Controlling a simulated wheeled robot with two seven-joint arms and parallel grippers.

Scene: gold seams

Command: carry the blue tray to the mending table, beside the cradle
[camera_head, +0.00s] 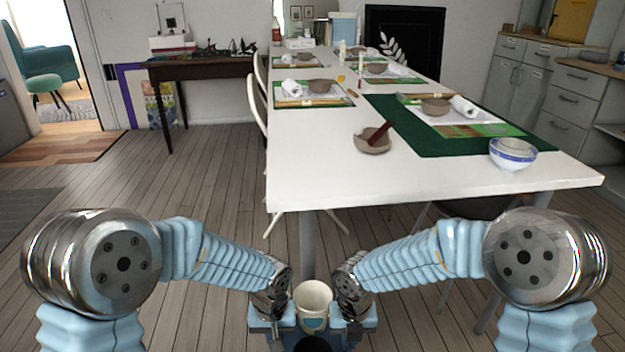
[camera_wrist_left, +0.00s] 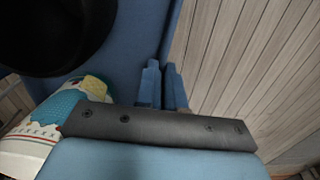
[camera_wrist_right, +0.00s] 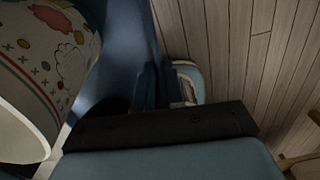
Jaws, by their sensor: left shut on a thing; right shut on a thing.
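The blue tray (camera_head: 289,338) is low at the bottom middle of the head view, held between my two grippers. Its blue wall also shows in the left wrist view (camera_wrist_left: 140,38) and the right wrist view (camera_wrist_right: 122,35). My left gripper (camera_head: 270,312) is shut on its left side and my right gripper (camera_head: 353,312) on its right side. A decorated white cup (camera_head: 313,297) and a black round thing (camera_head: 313,344) show at the tray. A long white table (camera_head: 310,185) stands ahead, apart from the tray. I cannot make out which thing is the cradle.
On the white table's near part are a clay bowl (camera_head: 372,143) with a brown stick, a blue-white bowl (camera_head: 513,153) and a green mat (camera_head: 405,135). A dark side table (camera_head: 200,69) stands back left. Wood floor (camera_head: 200,170) is clear at left.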

